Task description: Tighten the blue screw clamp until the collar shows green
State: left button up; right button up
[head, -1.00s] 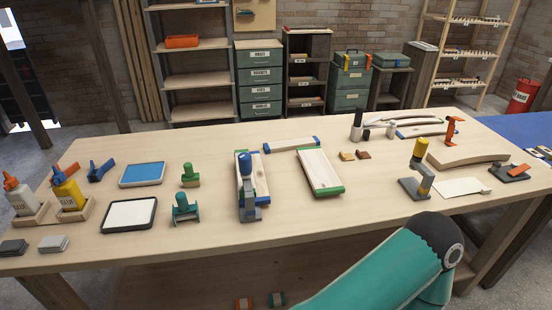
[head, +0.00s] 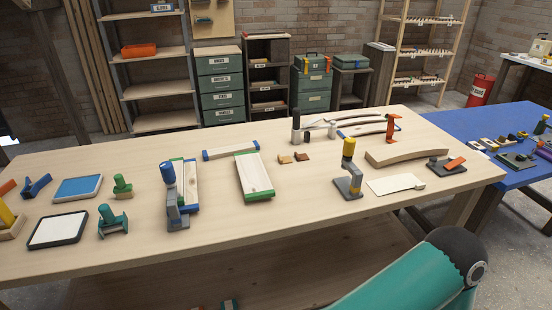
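The blue screw clamp (head: 169,176) stands upright on the workbench (head: 290,225), left of the middle in the head view. It has a blue top and a grey lower body and foot. It is at the left edge of a pale board with blue ends (head: 188,183); I cannot tell whether its jaws touch the board. The collar is too small to read, and I make out no green on the clamp. Neither gripper is in view. Only a teal link of my own arm shows at the bottom right.
A board with green ends (head: 253,176) and a strip with blue ends (head: 230,149) lie right of the clamp. A yellow-topped clamp (head: 348,168) stands further right. Green tools (head: 112,220) and a white tray (head: 58,230) are to the left. The bench front centre is clear.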

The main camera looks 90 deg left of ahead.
aim_at(167, 169)
jog(key=z, duration=0.6)
jog(key=i, duration=0.25)
jog(key=u, duration=2.25)
jog(key=i, duration=0.2)
jog(key=u, duration=2.35)
jog(key=i, duration=0.55)
jog(key=z, duration=0.2)
jog(key=k, duration=0.55)
jog(key=u, duration=0.15)
jog(key=i, duration=0.45)
jog(key=u, duration=0.05)
